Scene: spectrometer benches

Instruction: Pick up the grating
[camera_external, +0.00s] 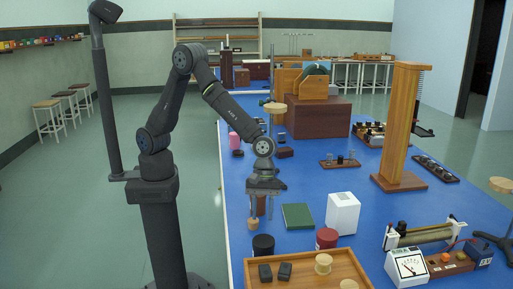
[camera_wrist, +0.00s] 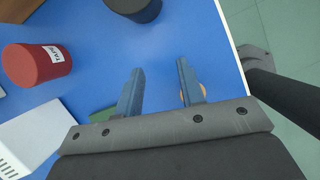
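No thing that I can surely name as the grating shows in either view. My gripper (camera_external: 262,212) points down over the left edge of the blue table, and its fingers are apart. In the wrist view my gripper (camera_wrist: 160,66) is open, with only blue table between the fingertips. A small tan piece (camera_external: 252,224) shows by the fingertips, and an orange-tan bit (camera_wrist: 193,93) is partly hidden behind the right finger. A brown cylinder (camera_external: 261,206) stands behind the fingers. A flat green block (camera_external: 298,217) lies to the right; it is mostly hidden in the wrist view (camera_wrist: 103,115).
A black cylinder (camera_external: 263,246), a red labelled cylinder (camera_external: 327,238) and a white box (camera_external: 343,213) stand nearby. A wooden tray (camera_external: 330,278) with black blocks is in front. A wooden column (camera_external: 402,125) and a meter (camera_external: 408,267) stand right. Blue table (camera_external: 310,185) is clear behind the green block.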

